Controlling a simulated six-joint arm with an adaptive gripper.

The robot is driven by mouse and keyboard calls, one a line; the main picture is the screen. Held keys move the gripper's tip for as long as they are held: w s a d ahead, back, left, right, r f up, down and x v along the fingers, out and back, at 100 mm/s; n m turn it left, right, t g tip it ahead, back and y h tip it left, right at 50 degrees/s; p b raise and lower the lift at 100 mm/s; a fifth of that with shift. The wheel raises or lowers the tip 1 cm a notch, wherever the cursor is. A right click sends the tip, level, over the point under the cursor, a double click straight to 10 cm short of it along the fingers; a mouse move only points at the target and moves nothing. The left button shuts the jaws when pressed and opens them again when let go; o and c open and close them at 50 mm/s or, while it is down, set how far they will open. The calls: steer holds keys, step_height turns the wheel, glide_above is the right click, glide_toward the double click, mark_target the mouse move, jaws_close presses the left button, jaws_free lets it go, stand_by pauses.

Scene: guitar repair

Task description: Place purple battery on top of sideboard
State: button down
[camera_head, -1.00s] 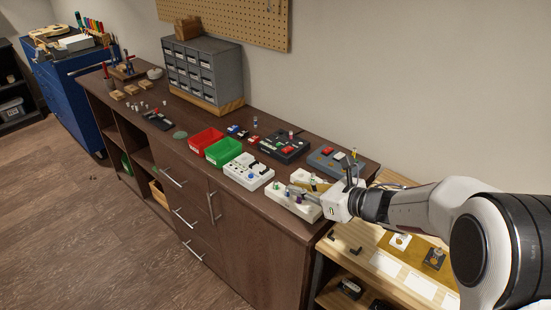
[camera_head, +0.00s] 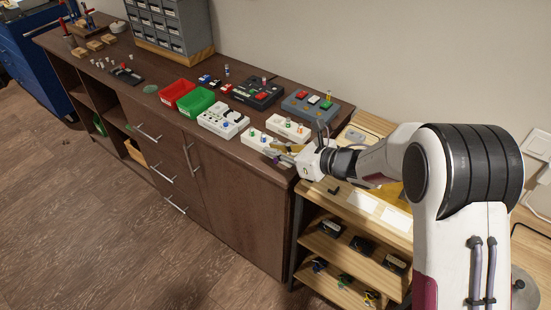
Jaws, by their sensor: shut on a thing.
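The sideboard (camera_head: 240,200) is dark brown, with drawers, a door and open shelves; its top holds many small items. My gripper (camera_head: 271,153) is at the right front end of its top, beside a white box (camera_head: 262,139). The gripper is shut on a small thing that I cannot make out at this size. A small upright cylinder with a pinkish-purple tone (camera_head: 264,82) stands at the black device; I cannot tell if it is the purple battery. Another small cylinder, bluish (camera_head: 227,71), stands behind the green bin.
A red bin (camera_head: 178,94), green bin (camera_head: 196,103), white device (camera_head: 223,120), black device (camera_head: 258,92) and grey device (camera_head: 309,105) crowd the right part of the top. A grey drawer cabinet (camera_head: 170,25) stands at the back. A light wooden shelf unit (camera_head: 340,255) adjoins on the right.

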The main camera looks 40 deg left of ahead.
mark_target(276, 162)
steer(key=shift+f, duration=1.85)
steer(key=shift+f, duration=0.15)
steer(key=c, duration=2.2)
jaws_free()
steer(key=shift+o, duration=0.2)
steer(key=shift+r, duration=0.2)
steer(key=shift+v, duration=6)
steer(key=shift+f, duration=0.1)
